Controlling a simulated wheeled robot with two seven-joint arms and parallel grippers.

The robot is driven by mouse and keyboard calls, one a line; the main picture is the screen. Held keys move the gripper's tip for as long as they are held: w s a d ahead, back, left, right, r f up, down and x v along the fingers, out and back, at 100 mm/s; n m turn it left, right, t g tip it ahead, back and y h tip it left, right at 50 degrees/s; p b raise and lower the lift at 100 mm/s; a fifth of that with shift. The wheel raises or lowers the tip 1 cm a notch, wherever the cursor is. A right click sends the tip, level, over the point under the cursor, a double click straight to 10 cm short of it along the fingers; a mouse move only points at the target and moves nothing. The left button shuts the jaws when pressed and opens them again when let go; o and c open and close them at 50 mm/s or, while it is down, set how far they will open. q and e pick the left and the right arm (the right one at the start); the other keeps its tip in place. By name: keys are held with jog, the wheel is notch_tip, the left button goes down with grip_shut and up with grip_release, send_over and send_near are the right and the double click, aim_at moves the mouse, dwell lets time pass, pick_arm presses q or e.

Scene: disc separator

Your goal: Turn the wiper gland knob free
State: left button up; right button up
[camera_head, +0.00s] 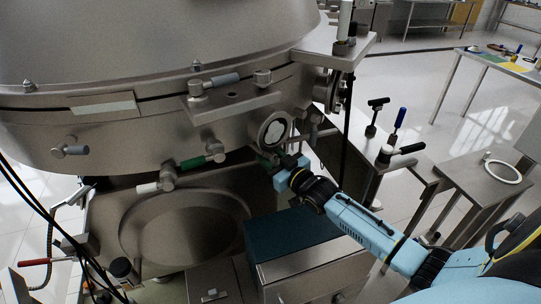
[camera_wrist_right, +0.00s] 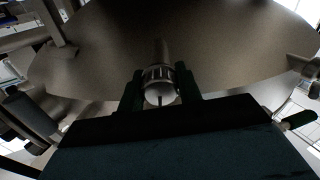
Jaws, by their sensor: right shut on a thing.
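The wiper gland knob (camera_wrist_right: 160,82) shows in the right wrist view as a short ribbed metal cylinder on a stem that comes out of the separator's curved metal body. The two dark fingers of my right gripper (camera_wrist_right: 160,92) stand one on each side of it and are shut on it. In the head view my right gripper (camera_head: 271,161) reaches in from the right, under the round sight glass (camera_head: 275,131) on the separator bowl (camera_head: 110,135). There the knob is mostly hidden by the gripper and shadow. My left gripper is not in view.
Green-handled (camera_head: 203,160) and white-handled (camera_head: 148,188) fittings stick out of the bowl left of my right gripper. A dark teal box (camera_head: 290,237) stands below my right arm. A metal stand with black and blue handles (camera_head: 398,120) is to the right.

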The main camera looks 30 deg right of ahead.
jog(key=shift+n, duration=0.6)
jog(key=o, duration=1)
jog(key=shift+s, duration=0.1)
jog(key=s, duration=0.4)
jog(key=s+d, duration=0.1)
jog(key=s, duration=0.8)
jog(key=shift+d, duration=0.35)
